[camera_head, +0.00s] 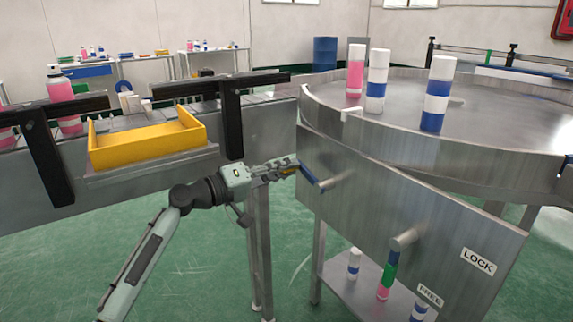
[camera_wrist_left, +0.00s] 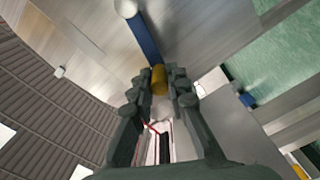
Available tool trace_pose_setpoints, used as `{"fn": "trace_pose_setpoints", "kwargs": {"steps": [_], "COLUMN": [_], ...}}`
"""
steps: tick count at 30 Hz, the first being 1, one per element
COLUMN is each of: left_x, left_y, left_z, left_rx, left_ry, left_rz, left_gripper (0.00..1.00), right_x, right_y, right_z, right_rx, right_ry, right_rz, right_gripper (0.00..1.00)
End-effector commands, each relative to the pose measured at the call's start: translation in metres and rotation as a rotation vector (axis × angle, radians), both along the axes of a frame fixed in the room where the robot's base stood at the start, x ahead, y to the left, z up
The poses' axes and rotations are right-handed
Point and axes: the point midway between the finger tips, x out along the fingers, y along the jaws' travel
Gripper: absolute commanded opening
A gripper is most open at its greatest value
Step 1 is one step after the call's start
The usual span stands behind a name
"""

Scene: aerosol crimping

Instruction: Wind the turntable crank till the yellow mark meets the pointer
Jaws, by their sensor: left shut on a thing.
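The turntable (camera_head: 485,112) is a round steel disc with a raised rim at the right. Its crank has a blue arm (camera_head: 309,176) on a grey shaft in the steel front panel, and the arm slopes up and left. My left gripper (camera_head: 291,168) is at the crank's outer end, shut on its yellow handle. In the left wrist view the yellow handle (camera_wrist_left: 159,80) sits between the fingertips, with the blue arm (camera_wrist_left: 144,39) beyond it. A small white bracket (camera_head: 350,114) on the near rim may be the pointer. I cannot make out the yellow mark.
Three cans stand on the turntable, one pink (camera_head: 355,72) and two blue-and-white. A lever shaft (camera_head: 404,239) projects near the LOCK (camera_head: 479,262) and FREE (camera_head: 430,294) labels. A yellow tray (camera_head: 150,157) sits left, before the conveyor. Bottles stand on a lower shelf.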

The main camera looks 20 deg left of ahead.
Motion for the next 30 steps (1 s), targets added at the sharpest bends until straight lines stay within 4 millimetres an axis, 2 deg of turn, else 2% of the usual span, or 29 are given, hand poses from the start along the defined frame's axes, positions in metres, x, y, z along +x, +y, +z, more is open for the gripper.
{"fn": "trace_pose_setpoints", "kwargs": {"steps": [1,10,29,30], "left_x": [0.001,0.002,0.002,0.002], "left_y": [0.003,0.004,0.004,0.004], "left_z": [-0.008,-0.02,-0.019,-0.018], "left_rx": [-0.021,-0.144,-0.194,-0.194], "left_ry": [0.028,0.124,0.148,0.148], "left_rz": [0.005,0.004,0.002,0.002], "left_gripper": [0.0,0.0,0.0,0.18], "right_x": [-0.002,-0.005,0.003,0.003], "right_y": [0.0,-0.001,-0.002,-0.002], "right_z": [-0.001,-0.005,-0.005,-0.005], "right_rx": [0.0,-0.002,-0.001,-0.001], "right_ry": [0.004,0.01,-0.001,-0.001], "right_rz": [-0.001,0.0,0.002,0.002], "right_gripper": [0.0,0.0,0.0,0.0]}}
